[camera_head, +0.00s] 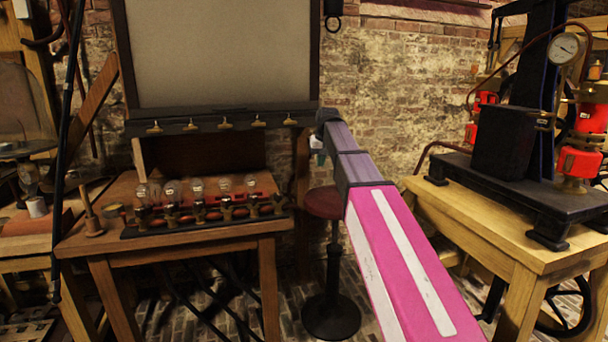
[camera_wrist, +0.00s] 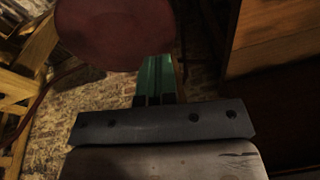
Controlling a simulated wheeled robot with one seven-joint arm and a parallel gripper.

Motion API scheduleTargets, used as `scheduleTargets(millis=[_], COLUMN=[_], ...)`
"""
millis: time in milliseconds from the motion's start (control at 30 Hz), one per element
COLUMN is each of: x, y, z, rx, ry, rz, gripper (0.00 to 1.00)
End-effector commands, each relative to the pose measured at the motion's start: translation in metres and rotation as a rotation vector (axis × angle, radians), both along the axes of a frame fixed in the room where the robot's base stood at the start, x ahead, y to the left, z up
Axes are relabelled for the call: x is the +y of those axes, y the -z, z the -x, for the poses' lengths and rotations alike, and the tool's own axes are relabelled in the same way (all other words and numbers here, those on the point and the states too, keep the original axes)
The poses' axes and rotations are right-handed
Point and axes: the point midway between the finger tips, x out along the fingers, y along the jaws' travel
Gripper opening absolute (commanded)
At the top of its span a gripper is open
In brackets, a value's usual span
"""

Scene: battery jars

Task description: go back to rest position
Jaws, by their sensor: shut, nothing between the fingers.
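My arm reaches from the lower right of the head view toward the space between the left table and the stool. My gripper shows in the wrist view (camera_wrist: 158,64) as two green fingers close together, with nothing between them. In the head view its end is small and mostly hidden by my wrist. The red round seat of a stool (camera_head: 324,203) is below my gripper; in the wrist view the seat (camera_wrist: 115,32) lies beside and partly beyond the fingertips. I see no contact with it, but the gap is hard to judge.
A wooden table (camera_head: 190,247) on the left bears a black rack (camera_head: 205,223) with several glass bulbs. A framed board (camera_head: 215,50) with brass hooks stands behind it. On the right, a wooden bench (camera_head: 480,222) carries a heavy black press (camera_head: 503,140) with a gauge and red parts.

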Motion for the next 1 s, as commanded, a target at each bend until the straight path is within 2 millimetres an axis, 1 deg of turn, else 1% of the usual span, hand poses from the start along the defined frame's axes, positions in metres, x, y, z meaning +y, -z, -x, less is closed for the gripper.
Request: scheduleTargets(millis=[33, 100, 167, 200, 267, 300, 367, 400, 467, 500, 600, 667, 700, 767, 800, 900, 1000], x=[-0.009, -0.018, -0.025, -0.03, -0.037, -0.043, -0.05, -0.055, -0.061, -0.066, -0.078, -0.084, -0.088, -0.094, -0.098, -0.108, -0.115], y=[0.029, 0.061, 0.087, 0.104, 0.129, 0.146, 0.17, 0.185, 0.207, 0.222, 0.256, 0.276, 0.288, 0.306, 0.317, 0.343, 0.365], z=[0.014, 0.026, 0.036, 0.044, 0.056, 0.065, 0.079, 0.088, 0.103, 0.113, 0.14, 0.158, 0.169, 0.187, 0.2, 0.231, 0.26], rx=[0.011, 0.023, 0.033, 0.038, 0.048, 0.054, 0.064, 0.069, 0.079, 0.085, 0.101, 0.111, 0.117, 0.128, 0.133, 0.149, 0.163], ry=[0.009, 0.019, 0.026, 0.031, 0.039, 0.044, 0.053, 0.057, 0.064, 0.068, 0.079, 0.086, 0.089, 0.095, 0.098, 0.108, 0.114], rz=[0.005, 0.011, 0.017, 0.021, 0.026, 0.031, 0.037, 0.04, 0.046, 0.049, 0.059, 0.063, 0.068, 0.074, 0.077, 0.085, 0.093], gripper=[0.0, 0.0, 0.0, 0.0, 0.0, 0.0, 0.0, 0.0, 0.0, 0.0, 0.0, 0.0, 0.0, 0.0, 0.0, 0.0, 0.0])
